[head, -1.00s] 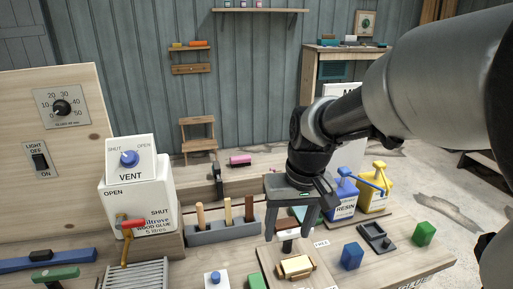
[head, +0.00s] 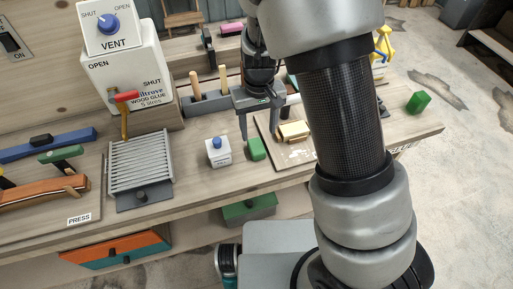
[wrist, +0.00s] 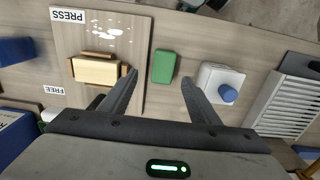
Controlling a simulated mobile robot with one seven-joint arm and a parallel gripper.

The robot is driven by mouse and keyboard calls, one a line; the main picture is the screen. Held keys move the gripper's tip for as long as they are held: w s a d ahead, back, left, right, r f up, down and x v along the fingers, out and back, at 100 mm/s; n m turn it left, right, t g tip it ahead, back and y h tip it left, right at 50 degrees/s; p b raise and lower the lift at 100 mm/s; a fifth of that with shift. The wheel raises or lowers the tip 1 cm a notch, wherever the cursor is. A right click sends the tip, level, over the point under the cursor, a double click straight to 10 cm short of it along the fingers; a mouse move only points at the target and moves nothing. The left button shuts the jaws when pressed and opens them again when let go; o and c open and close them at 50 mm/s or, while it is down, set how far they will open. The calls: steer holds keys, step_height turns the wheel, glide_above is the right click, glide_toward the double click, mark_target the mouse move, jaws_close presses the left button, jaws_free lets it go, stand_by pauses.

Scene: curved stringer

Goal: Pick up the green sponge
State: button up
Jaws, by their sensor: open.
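The green sponge (head: 256,149), a small rounded green block, lies on the workbench between a white box with a blue knob (head: 218,151) and a wooden board (head: 268,128). My gripper (head: 264,134) is open and empty above the bench, behind and over the sponge. In the wrist view the sponge (wrist: 164,66) shows whole, between the lines of the two open fingers (wrist: 160,80) and just beyond their tips. I cannot tell the exact height of the fingers over it.
A tan block (wrist: 97,70) sits on the board, close to one finger. The white box (wrist: 220,82) is close to the other finger. A slatted grey rack (head: 140,160) stands at the left. Another green block (head: 418,102) lies at the bench's right end.

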mark_target(256, 145)
steer(key=shift+s+a+f, duration=0.1)
steer(key=shift+a+f, duration=0.05)
steer(key=shift+f, duration=1.4)
steer(key=shift+s+a+f, duration=0.1)
steer(key=shift+a+f, duration=0.05)
steer(key=shift+f, duration=1.4)
steer(key=shift+c, duration=0.2)
steer(key=c, duration=1.1)
